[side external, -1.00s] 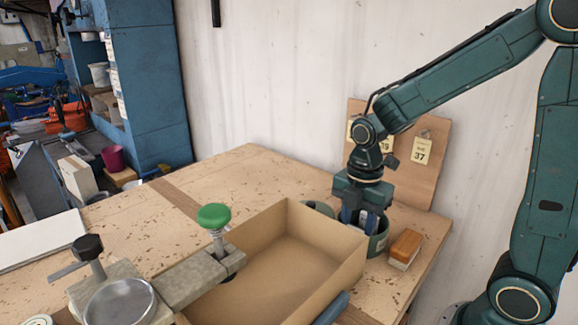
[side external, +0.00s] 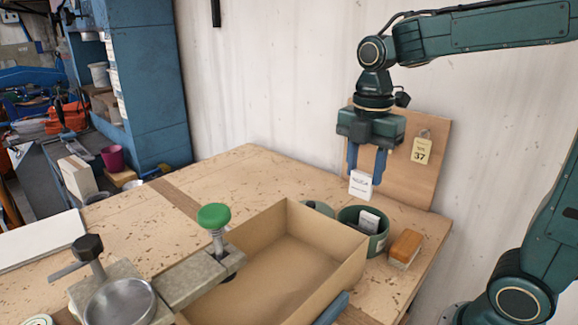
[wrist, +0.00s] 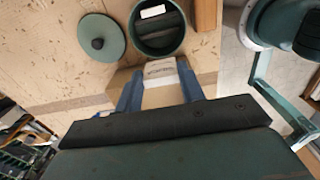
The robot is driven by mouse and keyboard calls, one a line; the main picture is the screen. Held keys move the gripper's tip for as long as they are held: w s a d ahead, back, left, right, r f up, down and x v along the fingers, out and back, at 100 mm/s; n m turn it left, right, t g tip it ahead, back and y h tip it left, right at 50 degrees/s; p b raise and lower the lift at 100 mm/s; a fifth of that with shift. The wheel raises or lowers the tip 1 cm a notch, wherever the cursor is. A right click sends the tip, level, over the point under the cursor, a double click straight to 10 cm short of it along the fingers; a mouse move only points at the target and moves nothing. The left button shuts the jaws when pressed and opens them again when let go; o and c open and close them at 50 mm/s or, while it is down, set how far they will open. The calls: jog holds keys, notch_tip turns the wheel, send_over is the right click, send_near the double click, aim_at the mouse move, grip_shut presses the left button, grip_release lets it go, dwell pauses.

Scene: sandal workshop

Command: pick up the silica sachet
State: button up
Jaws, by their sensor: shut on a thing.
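The silica sachet (side external: 361,184) is a small white packet with dark print. My gripper (side external: 365,172) is shut on it and holds it in the air above the green pot (side external: 350,214). In the wrist view the sachet (wrist: 160,70) sits between the two blue fingers (wrist: 158,92). The pot also shows in the wrist view (wrist: 134,46), just beyond the sachet. Another white packet (side external: 369,222) is inside the pot and also shows in the wrist view (wrist: 152,12).
An open cardboard box (side external: 335,245) stands left of the pot. A wooden block or brush (side external: 405,246) lies right of it. A round green lid (wrist: 100,42) lies beside the pot. A tag board (side external: 420,185) leans on the wall behind. The table's left middle is mostly clear.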

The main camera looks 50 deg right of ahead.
notch_tip(320, 180, up, 7)
jog(key=shift+f, duration=0.1)
dwell(0.8)
jog(key=shift+r, duration=0.6)
jog(key=w+a+r+m, duration=0.1)
jog(key=w+r+m, duration=0.1)
jog(key=w+m, duration=0.6)
jog(key=w+a+r+m, duration=0.1)
jog(key=w+r+m, duration=0.1)
jog(key=w+m, duration=0.6)
jog(key=shift+n, duration=0.7)
jog(key=f, duration=1.5)
jog(key=w+f, duration=0.1)
jog(key=f, duration=0.7)
jog(key=shift+w+a, duration=0.1)
jog(key=shift+a, duration=0.1)
jog(key=shift+r, duration=0.1)
